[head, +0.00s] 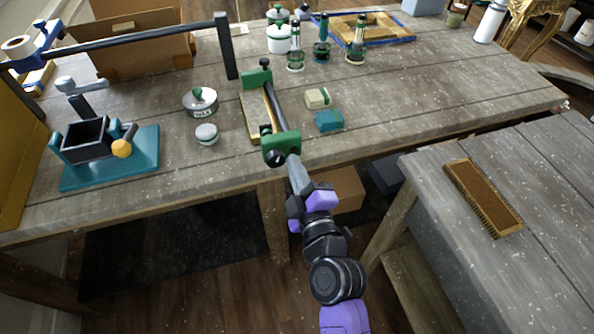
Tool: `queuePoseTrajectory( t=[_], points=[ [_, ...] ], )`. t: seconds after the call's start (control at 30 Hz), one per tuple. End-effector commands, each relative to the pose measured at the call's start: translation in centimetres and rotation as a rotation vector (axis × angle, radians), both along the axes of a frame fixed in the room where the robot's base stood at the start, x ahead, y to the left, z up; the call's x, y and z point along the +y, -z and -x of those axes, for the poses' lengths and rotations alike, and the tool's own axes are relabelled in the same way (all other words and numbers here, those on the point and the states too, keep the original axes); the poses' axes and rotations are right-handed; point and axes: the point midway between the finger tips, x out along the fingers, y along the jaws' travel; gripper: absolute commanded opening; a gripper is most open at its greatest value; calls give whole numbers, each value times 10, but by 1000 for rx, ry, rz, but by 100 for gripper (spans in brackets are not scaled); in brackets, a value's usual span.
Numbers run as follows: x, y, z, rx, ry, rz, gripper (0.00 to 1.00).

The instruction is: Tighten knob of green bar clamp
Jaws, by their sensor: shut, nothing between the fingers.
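The green bar clamp (275,106) lies on the wooden table near its front edge, with a dark bar between two green jaws. Its near green jaw (283,143) overhangs or sits close to the table's front edge. A black knob (274,157) shows at the near end. Under or beside the bar is a flat wooden piece (253,115). My gripper (293,160) is shut with nothing held, right at the near end of the clamp beside the knob. Whether it touches the knob or jaw cannot be told from this view.
A teal vise base (140,168) stands at left, with a lidded tin (201,101) and small jar (206,134) nearby. Two small blocks, pale (317,98) and teal (329,121), lie right of the clamp. A brush (482,198) lies on the right table.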

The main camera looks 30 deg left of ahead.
Motion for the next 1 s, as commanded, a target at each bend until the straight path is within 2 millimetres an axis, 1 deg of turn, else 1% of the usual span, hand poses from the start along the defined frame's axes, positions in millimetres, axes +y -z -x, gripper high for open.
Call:
queuePoseTrajectory(
  t=[0.47, 1.0],
  points=[
    [1, 0, 1, 1, 0, 1, 0],
    [6, -1, 8, 2, -5, 0, 0]
  ],
)
